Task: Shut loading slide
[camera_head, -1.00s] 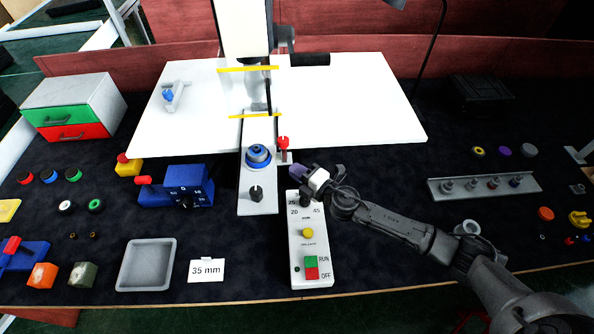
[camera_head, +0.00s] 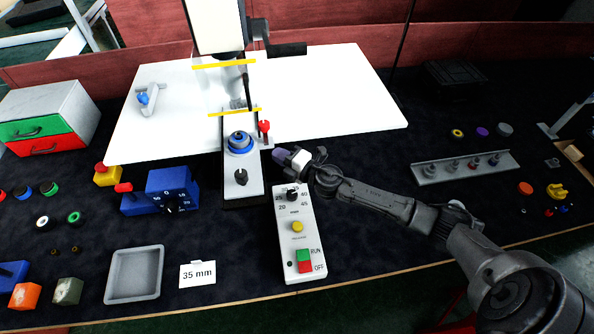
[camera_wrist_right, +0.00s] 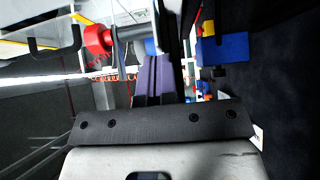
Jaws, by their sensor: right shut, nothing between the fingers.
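The loading slide (camera_head: 231,190) is a light grey plate running under the white machine. It carries a blue round fixture (camera_head: 240,143), a black knob (camera_head: 241,177) and a red-knobbed handle (camera_head: 264,127) at its right side. My right gripper (camera_head: 281,156), with purple fingertips, is shut and empty. It is just right of the slide, beside the base of the red handle; I cannot tell whether it touches. In the right wrist view the purple fingers (camera_wrist_right: 157,80) point toward the machine, with the red knob (camera_wrist_right: 98,40) to their left. My left gripper is not in view.
A control box (camera_head: 299,235) with dial and buttons stands just in front of my right gripper. A blue box (camera_head: 168,192) is left of the slide. A metal rack (camera_head: 466,167) lies to the right. The white machine table (camera_head: 340,95) is mostly clear behind.

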